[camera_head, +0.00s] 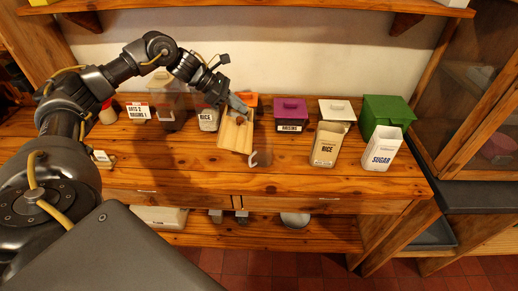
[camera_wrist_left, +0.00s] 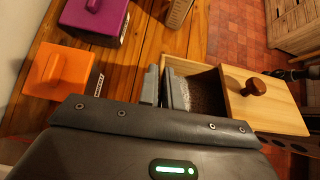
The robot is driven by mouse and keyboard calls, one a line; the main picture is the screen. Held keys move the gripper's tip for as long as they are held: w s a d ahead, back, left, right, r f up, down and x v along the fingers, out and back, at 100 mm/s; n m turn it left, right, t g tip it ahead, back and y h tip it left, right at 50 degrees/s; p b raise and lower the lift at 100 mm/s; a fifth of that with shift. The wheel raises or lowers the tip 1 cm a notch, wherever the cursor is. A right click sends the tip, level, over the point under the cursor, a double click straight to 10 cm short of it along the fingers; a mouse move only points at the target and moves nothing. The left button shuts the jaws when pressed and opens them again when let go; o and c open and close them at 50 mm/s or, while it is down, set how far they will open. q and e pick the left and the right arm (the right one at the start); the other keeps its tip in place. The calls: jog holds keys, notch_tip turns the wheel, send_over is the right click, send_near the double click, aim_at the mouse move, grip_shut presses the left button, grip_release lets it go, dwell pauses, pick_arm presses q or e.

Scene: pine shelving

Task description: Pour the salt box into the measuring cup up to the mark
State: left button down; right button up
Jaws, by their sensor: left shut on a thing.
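The salt box (camera_head: 232,137) is a pale wooden box with a knobbed lid (camera_wrist_left: 262,100). My left gripper (camera_head: 240,103) is shut on its wall and holds it tilted above the shelf top. In the left wrist view, my left gripper (camera_wrist_left: 164,88) grips the box's side wall, and the lid covers only part of the opening; dark speckled contents show inside.
A purple raisins box (camera_head: 290,112), a white-lidded box (camera_head: 337,108) and a green box (camera_head: 385,112) stand behind at right. An orange-lidded box (camera_wrist_left: 57,72) is close behind my gripper.

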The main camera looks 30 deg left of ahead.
pick_arm(q)
jog(key=shift+w+d+r, duration=0.1)
jog(key=shift+d+f+y+p, duration=0.1)
jog(key=shift+f+y+p, duration=0.2)
jog(key=shift+p, duration=0.2)
jog(key=shift+f, duration=0.15)
jog(key=shift+f+g, duration=0.2)
jog(key=shift+g, duration=0.1)
jog(key=shift+f+y+p, duration=0.3)
jog(key=shift+f+y, duration=0.1)
jog(key=shift+f, duration=0.2)
